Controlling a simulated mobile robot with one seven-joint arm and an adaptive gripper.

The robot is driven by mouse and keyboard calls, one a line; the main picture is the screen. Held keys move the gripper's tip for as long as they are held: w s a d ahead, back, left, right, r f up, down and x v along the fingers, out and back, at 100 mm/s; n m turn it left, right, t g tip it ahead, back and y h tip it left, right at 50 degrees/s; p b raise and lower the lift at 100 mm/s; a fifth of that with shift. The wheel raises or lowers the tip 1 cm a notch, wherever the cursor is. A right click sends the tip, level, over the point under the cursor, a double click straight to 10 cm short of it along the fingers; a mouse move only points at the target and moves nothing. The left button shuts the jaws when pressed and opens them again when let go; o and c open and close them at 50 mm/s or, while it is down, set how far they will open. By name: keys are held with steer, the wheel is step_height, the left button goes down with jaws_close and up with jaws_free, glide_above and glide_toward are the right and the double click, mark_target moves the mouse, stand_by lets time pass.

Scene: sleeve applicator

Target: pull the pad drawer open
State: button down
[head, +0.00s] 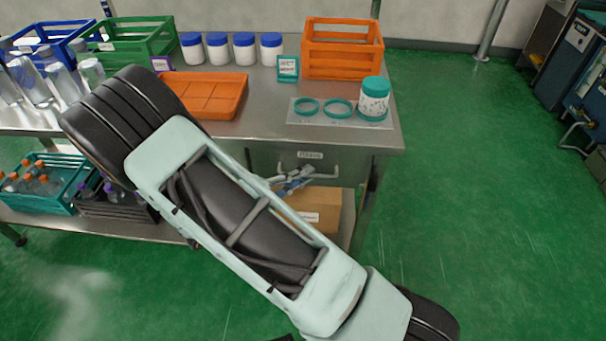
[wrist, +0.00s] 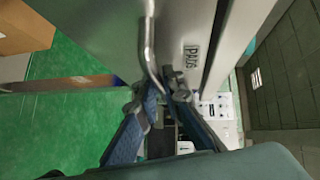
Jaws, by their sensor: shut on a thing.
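The pad drawer (head: 345,164) is a grey metal front under the right end of the steel table, with a small label on it. In the wrist view the drawer front (wrist: 190,18) carries a "PADS" label (wrist: 190,56) beside a bent metal handle (wrist: 149,45). The handle also shows in the head view (head: 322,175). My gripper (wrist: 160,88) has its blue-grey fingers closed around one end of the handle. In the head view my gripper (head: 293,183) is at the left part of the handle, partly behind my arm. The drawer looks about flush below the tabletop.
The steel table (head: 262,112) bears an orange tray (head: 222,97), an orange crate (head: 343,62), several white jars with blue lids and a teal-lidded jar (head: 373,102). A cardboard box (head: 322,207) sits on the lower shelf. Green floor to the right is clear.

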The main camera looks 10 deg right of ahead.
steer(key=s+a+p, duration=0.3)
steer(key=s+a, duration=0.1)
steer(key=s, duration=0.9)
steer(key=s+a+p, duration=0.3)
steer(key=s+a, duration=0.2)
steer(key=s, duration=0.9)
steer(key=shift+s, duration=0.25)
steer(key=shift+r, duration=0.1)
steer(key=c, duration=2.1)
jaws_free()
steer(key=shift+a, duration=0.1)
steer(key=v, duration=1.2)
